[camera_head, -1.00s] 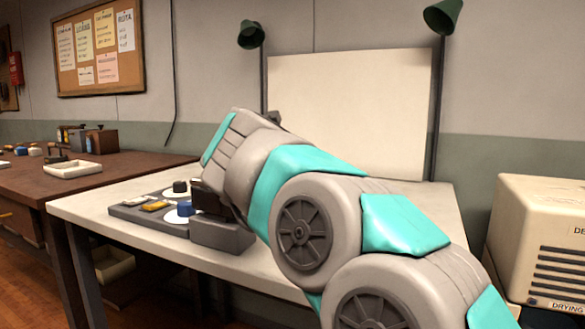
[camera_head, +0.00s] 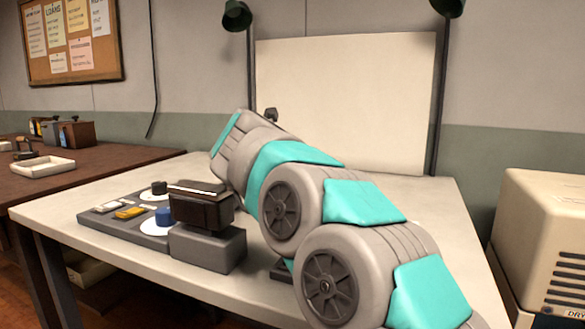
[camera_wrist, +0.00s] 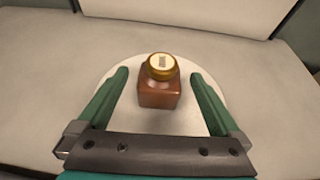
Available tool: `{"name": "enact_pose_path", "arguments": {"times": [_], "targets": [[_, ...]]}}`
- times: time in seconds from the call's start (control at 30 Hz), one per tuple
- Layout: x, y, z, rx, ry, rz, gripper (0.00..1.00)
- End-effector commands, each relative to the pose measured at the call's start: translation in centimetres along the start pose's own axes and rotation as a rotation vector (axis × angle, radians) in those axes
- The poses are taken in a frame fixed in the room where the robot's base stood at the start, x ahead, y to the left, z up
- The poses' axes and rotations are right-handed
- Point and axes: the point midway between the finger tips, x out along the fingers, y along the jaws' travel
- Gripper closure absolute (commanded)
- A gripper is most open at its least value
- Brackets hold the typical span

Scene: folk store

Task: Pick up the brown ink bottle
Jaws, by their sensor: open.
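The brown ink bottle (camera_wrist: 160,93) shows in the wrist view, with a gold cap that has a pale label on top. It stands upright on a white round disc (camera_wrist: 205,117). My gripper (camera_wrist: 160,78) is open, with one green finger on each side of the bottle and a visible gap on both sides. In the head view my arm hides the bottle and the gripper.
A grey tray (camera_head: 100,219) holds small items, including a blue-topped piece (camera_head: 164,216) on a white disc. A dark brown box (camera_head: 203,209) sits on a grey block (camera_head: 207,249) beside my arm. A white backboard (camera_head: 345,100) stands behind on the pale table (camera_head: 60,212).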

Motion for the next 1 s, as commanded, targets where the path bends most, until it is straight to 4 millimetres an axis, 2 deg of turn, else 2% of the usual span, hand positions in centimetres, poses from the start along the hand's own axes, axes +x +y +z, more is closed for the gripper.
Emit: {"name": "enact_pose_path", "arguments": {"times": [0.03,0.13,0.37,1.0], "targets": [[0.8,0.0,0.0,-0.001,0.001,-0.003,0.0],[1.8,0.0,-0.1,-0.001,0.001,-0.002,0.0],[1.9,0.0,0.0,0.0,0.0,0.0,0.0],[1.9,0.0,0.0,0.001,0.0,0.0,0.72]]}}
